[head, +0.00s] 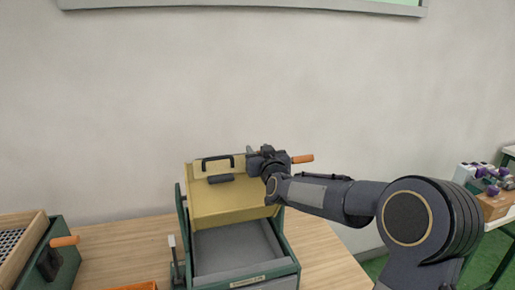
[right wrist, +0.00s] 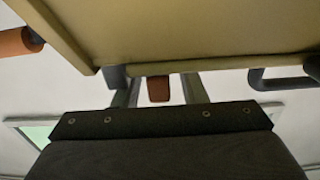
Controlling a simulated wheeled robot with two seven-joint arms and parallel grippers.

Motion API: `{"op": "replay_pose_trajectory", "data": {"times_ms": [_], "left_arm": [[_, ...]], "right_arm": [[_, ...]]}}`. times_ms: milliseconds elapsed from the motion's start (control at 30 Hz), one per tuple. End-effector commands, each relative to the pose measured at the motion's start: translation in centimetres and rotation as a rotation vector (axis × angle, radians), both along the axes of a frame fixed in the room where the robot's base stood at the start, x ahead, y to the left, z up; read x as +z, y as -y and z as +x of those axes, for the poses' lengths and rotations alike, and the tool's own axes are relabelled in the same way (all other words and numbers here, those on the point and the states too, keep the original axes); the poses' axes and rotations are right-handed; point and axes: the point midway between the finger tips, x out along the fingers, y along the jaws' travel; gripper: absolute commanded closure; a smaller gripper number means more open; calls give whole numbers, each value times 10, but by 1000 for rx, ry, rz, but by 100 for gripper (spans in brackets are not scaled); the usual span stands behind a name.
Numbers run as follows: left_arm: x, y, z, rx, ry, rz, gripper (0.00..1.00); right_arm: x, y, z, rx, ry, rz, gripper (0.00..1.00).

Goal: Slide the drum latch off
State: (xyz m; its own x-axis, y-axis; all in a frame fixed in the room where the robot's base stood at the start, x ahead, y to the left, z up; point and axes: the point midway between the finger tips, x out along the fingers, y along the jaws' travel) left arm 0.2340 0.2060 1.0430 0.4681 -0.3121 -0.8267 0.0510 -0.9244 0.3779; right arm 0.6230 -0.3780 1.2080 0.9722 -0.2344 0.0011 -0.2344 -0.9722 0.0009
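The yellow drum (head: 235,208) is a box held in a green frame, with a black handle (head: 217,161) and a dark grey block (head: 221,178) on its face. My right gripper (head: 256,156) is at the drum's upper right edge. In the right wrist view a red-brown tab (right wrist: 158,89), which looks like the latch's grip, lies between the two fingers (right wrist: 158,92) with gaps on both sides. The fingers are apart. The drum's underside (right wrist: 190,35) fills the top of that view. The rest of the latch is mostly hidden in the head view. My left gripper is not in view.
An orange handle (head: 302,159) sticks out right of the drum, close to my right gripper. A grey tray (head: 238,250) sits below the drum. A wooden-rimmed sieve box (head: 18,245) stands at left. Bare table (head: 125,245) lies between them.

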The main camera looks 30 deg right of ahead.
Motion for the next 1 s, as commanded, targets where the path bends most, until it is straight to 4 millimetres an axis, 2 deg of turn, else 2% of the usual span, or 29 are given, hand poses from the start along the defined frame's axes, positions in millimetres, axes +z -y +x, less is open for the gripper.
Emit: {"op": "replay_pose_trajectory", "data": {"times_ms": [333,633,867,1000], "left_arm": [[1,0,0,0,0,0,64],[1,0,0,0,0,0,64],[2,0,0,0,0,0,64],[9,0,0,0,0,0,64]], "right_arm": [[-1,1,6,1,-1,1,62],[-1,1,5,1,-1,1,100],[0,0,5,1,-1,1,100],[2,-18,10,9,-1,2,100]]}}
